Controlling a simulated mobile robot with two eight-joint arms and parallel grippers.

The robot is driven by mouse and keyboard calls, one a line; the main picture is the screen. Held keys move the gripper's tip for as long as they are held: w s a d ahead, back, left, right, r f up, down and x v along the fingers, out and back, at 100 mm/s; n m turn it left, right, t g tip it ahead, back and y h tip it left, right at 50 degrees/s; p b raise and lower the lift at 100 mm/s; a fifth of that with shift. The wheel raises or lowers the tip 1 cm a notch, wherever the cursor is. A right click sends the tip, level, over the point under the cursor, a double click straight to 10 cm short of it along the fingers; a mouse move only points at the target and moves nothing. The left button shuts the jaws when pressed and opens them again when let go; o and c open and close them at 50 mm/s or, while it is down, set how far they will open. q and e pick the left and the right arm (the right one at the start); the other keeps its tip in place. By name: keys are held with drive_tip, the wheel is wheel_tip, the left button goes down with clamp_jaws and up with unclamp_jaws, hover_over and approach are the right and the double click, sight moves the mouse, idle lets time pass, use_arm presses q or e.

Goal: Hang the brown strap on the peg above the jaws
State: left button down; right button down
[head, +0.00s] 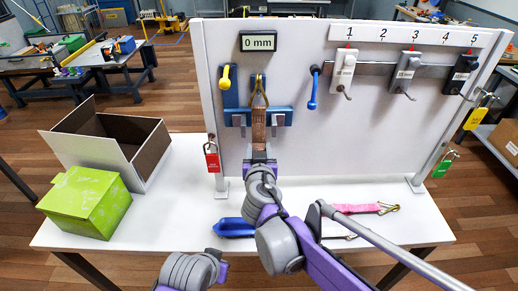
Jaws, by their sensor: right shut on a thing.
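The brown strap (258,126) hangs upright in front of the white wall panel, with a brass-coloured hook or ring (259,96) at its top. That ring is at the peg above the jaws; I cannot tell whether it is around the peg or in front of it. The blue jaws (283,116) stand on both sides of the strap. My right gripper (259,150) is shut on the strap's lower part, just below the jaws, and hides its lower end.
A display (258,42) reads 0 mm. Numbered hooks with holders line the panel's upper right. A red padlock (212,158) hangs at the left post. A pink strap (358,208) and a blue thing (233,228) lie on the table. An open box (135,140) and a green box (85,202) stand left.

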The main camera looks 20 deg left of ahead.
drive_tip(key=shift+c, duration=1.4)
unclamp_jaws()
drive_tip(key=v, duration=1.1)
drive_tip(key=s+d+f+m+g+h, duration=0.1)
drive_tip(key=s+d+f+g+h, duration=0.3)
drive_tip(key=d, duration=0.7)
drive_tip(key=w+d+f+m+h, duration=0.15)
drive_tip(key=d+f, duration=0.35)
drive_tip(key=d, duration=0.6)
drive_tip(key=s+d+f+g, duration=0.2)
drive_tip(key=s+d+f, duration=0.2)
drive_tip(key=s, duration=0.2)
drive_tip(key=s+d+f+g+y, duration=0.1)
drive_tip(key=s+d+f+g, duration=0.2)
drive_tip(key=s+f, duration=0.2)
drive_tip(key=s, duration=0.2)
drive_tip(key=shift+s+d+m, duration=0.25)
drive_tip(key=shift+d+m, duration=0.1)
